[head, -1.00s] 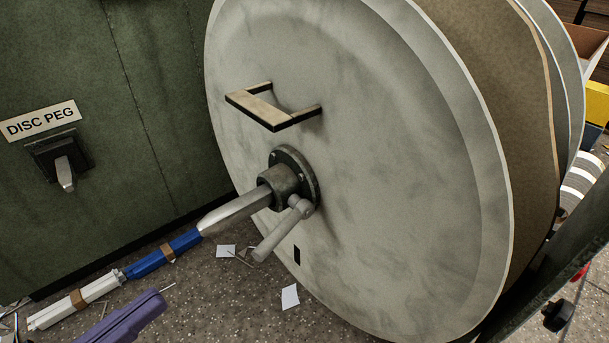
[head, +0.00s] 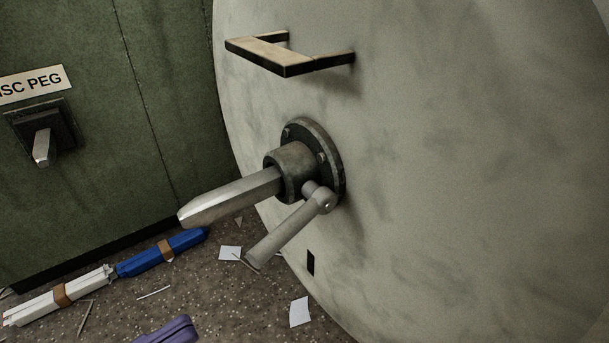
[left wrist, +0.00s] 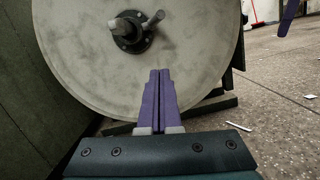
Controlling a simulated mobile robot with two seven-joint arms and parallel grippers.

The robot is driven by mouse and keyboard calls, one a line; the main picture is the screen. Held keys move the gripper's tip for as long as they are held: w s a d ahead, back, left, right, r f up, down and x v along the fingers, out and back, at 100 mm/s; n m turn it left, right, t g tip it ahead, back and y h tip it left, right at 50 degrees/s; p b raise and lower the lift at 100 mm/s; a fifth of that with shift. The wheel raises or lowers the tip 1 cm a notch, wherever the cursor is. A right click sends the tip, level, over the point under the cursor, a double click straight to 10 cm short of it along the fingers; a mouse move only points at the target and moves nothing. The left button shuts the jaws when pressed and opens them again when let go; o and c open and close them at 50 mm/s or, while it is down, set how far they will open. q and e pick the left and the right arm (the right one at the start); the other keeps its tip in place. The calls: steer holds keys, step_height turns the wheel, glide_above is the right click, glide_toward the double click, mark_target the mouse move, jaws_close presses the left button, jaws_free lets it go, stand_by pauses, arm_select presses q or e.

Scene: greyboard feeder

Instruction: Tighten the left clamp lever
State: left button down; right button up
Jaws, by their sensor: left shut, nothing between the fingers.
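The left clamp lever (head: 290,228) is a grey bar with a round boss, beside the dark hub (head: 317,160) on the big pale disc (head: 450,170). In the head view it points down and left, below the flat-sided shaft (head: 230,200). The lever (left wrist: 153,19) also shows at the top of the left wrist view. My left gripper (head: 170,330) has purple fingers at the bottom edge of the head view, apart from the lever. In the left wrist view its fingers (left wrist: 160,72) are together and empty, below the hub. A purple piece (left wrist: 287,17), apparently my right gripper, is cut off at the upper right.
A bracket handle (head: 288,56) juts from the disc above the hub. White (head: 58,296) and blue (head: 160,254) bundles and paper scraps (head: 300,311) lie on the floor.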

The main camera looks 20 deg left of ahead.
mark_target(248, 269)
arm_select(q)
steer(key=w+d+r, duration=0.5)
steer(key=w+d, duration=0.1)
steer(key=shift+r, duration=0.25)
steer(key=shift+d, duration=0.15)
stand_by(0.3)
